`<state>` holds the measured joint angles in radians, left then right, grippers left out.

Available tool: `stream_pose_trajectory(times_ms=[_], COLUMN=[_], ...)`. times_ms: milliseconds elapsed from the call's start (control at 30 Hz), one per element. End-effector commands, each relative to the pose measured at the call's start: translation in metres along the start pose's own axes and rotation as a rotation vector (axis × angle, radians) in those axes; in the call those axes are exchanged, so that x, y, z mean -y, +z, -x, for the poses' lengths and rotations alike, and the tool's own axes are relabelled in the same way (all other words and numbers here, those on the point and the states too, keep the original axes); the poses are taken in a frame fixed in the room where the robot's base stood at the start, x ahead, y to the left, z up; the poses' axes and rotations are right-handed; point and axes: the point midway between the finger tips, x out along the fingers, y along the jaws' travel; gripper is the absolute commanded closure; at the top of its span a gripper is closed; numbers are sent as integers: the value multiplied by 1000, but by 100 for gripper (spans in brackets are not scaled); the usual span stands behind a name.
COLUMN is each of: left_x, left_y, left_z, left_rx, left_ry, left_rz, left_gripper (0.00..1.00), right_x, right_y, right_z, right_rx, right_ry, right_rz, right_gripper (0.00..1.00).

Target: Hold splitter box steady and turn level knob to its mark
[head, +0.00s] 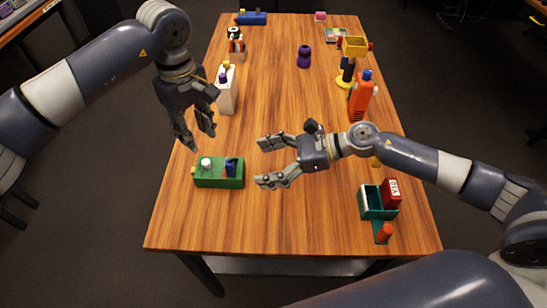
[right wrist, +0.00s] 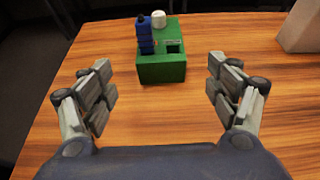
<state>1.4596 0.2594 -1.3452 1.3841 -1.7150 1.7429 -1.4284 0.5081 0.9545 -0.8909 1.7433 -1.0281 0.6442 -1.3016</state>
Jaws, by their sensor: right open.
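The splitter box looks to be the green box (head: 219,178) near the table's left front edge; it also shows ahead in the right wrist view (right wrist: 162,70). A white round knob (head: 206,163) sits on its top, likely the level knob, and shows in the right wrist view (right wrist: 158,18). A blue part (head: 231,167) stands beside it on the box. I cannot make out the mark. My left gripper (head: 196,139) is open and empty, above and behind the box. My right gripper (head: 262,163) is open and empty, right of the box, fingers pointing at it.
A teal tray (head: 373,203) and a red box (head: 392,193) lie at the right front. A white block (head: 227,97) stands behind the green box. An orange device (head: 361,98) and a purple object (head: 304,57) stand further back. The middle front is clear.

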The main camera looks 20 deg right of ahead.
Motion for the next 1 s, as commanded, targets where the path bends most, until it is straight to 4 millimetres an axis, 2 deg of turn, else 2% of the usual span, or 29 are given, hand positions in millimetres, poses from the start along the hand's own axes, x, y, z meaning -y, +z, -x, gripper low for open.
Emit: stream_pose_trajectory(times_ms=[200, 400, 600, 900, 1000], left_x=[0, 0, 0, 0, 0], left_y=[0, 0, 0, 0, 0], left_z=[0, 0, 0, 0, 0], left_rx=[0, 0, 0, 0, 0], left_ry=[0, 0, 0, 0, 0], left_rz=[0, 0, 0, 0, 0], left_gripper=[67, 67, 67, 67, 67], right_x=[0, 1, 1, 1, 1], right_y=[2, 1, 1, 1, 1], right_z=[-42, -72, -86, -88, -88], right_rx=[4, 2, 1, 1, 1], right_ry=[1, -1, -1, -2, -2], right_rz=[-1, -2, -4, -4, -4], right_gripper=[18, 18, 18, 18, 41])
